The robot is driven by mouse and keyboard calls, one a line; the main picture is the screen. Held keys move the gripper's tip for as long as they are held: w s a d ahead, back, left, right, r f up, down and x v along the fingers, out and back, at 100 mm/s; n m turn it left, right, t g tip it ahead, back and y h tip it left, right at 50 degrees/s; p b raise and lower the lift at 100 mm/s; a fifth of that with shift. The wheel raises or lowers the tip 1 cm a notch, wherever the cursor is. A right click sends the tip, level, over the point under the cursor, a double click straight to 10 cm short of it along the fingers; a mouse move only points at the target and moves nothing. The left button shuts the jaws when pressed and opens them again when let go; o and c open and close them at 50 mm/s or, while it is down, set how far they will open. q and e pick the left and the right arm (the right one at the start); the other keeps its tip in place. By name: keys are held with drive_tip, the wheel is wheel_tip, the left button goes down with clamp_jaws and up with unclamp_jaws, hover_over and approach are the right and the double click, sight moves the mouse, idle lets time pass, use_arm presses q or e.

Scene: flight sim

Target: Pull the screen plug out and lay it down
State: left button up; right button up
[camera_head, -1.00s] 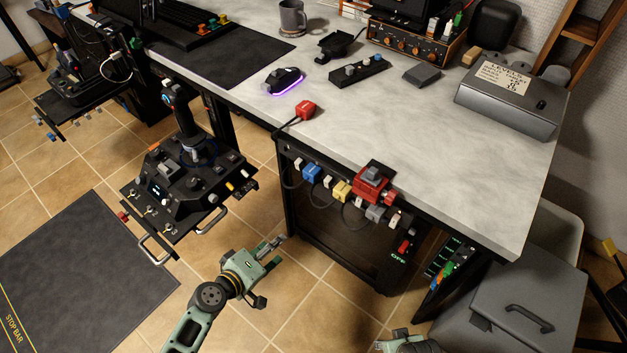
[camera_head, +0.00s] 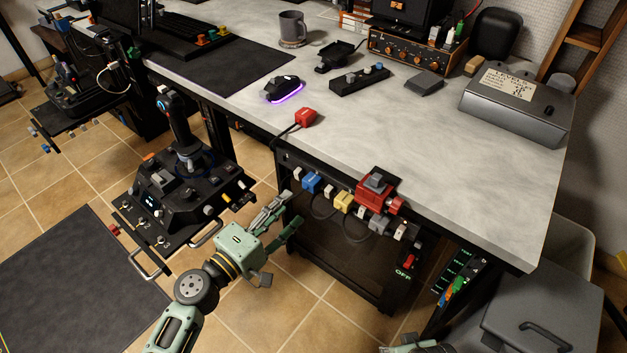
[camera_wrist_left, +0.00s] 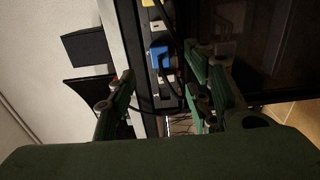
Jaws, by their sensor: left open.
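A row of plugs sits in a strip along the desk's front edge. It holds a blue plug (camera_head: 311,182), a yellow plug (camera_head: 343,201), a grey plug (camera_head: 379,223) and white ones (camera_head: 297,173). I cannot tell which one is the screen plug. My left gripper (camera_head: 284,214) is open and empty, just below and left of the blue plug. In the left wrist view, the blue plug (camera_wrist_left: 160,57) shows ahead between the spread fingers (camera_wrist_left: 157,78), apart from them. My right gripper (camera_head: 412,347) shows only in part at the bottom edge; its fingers are unclear.
A red plug-like block (camera_head: 305,117) lies on the desk's front edge. A red and grey switch box (camera_head: 376,188) sits on the edge above the strip. A joystick panel (camera_head: 180,195) stands left of my arm. The desk top (camera_head: 450,160) has bare room.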

sight(308, 187)
use_arm(q)
drive_tip(key=p+x, duration=0.1)
drive_tip(key=x, duration=0.4)
drive_tip(key=shift+w+d, duration=0.1)
drive_tip(key=shift+w, duration=0.05)
drive_tip(key=shift+b+x, duration=0.3)
drive_tip(key=shift+x, duration=1.45)
use_arm(e)
drive_tip(key=shift+s+f, duration=0.1)
drive_tip(key=shift+f, duration=0.35)
drive_tip(key=shift+r, duration=0.1)
drive_tip(key=shift+w+a+r, duration=0.1)
drive_tip(key=shift+w+r, duration=0.1)
drive_tip(key=shift+r, duration=0.25)
drive_tip(key=shift+s+f, duration=0.15)
drive_tip(key=shift+f, duration=0.05)
use_arm(q)
drive_tip(key=shift+b, duration=0.35)
use_arm(e)
drive_tip(key=shift+r, duration=0.15)
